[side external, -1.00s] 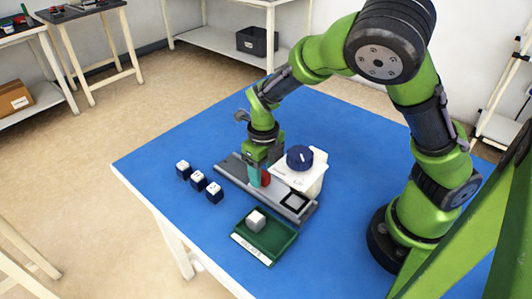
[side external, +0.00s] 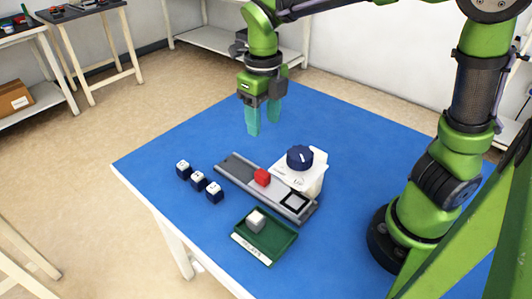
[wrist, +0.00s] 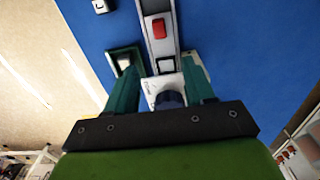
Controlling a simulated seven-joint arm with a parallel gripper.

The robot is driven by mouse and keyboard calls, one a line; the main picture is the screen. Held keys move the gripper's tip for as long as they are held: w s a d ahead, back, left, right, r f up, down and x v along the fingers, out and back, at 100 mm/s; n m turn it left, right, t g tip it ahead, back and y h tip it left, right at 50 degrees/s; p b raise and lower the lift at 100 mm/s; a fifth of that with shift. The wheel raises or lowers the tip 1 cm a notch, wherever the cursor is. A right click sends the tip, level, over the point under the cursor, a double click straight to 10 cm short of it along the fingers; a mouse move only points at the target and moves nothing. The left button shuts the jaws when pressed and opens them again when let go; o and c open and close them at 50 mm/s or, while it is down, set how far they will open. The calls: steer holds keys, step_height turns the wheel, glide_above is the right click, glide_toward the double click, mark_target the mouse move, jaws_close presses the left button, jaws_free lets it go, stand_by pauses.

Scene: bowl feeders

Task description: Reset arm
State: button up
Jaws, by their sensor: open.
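My gripper (side external: 264,116) is open and empty, held well above the blue table with its teal fingers pointing down. In the wrist view my gripper (wrist: 160,92) shows its two fingers spread apart. Below it, a red cube (side external: 262,177) sits on a grey rail (side external: 238,172); the red cube also shows in the wrist view (wrist: 158,28). A white box with a dark blue knob (side external: 299,157) stands beside the rail. A black-framed square (side external: 295,202) is at the rail's near end.
A green tray (side external: 284,240) holding a white cube (side external: 256,221) lies in front of the rail. Several dark blue blocks with white tops (side external: 199,181) stand in a row to the left. The blue table (side external: 340,130) is clear at the back.

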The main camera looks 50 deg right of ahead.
steer(key=s+d+r+n+t, duration=0.1)
steer(key=s+n+t, duration=0.1)
steer(key=n, duration=0.8)
steer(key=s+d+r+n+t+y, duration=0.1)
steer(key=s+n, duration=0.4)
steer(key=n, duration=0.6)
steer(key=s+d+r+n+t+y, duration=0.1)
steer(key=s+d+r+n+t, duration=0.1)
steer(key=n, duration=0.9)
steer(key=shift+s+r+t, duration=0.55)
steer(key=shift+s+t, duration=0.4)
steer(key=shift+t, duration=0.15)
steer(key=shift+d, duration=0.1)
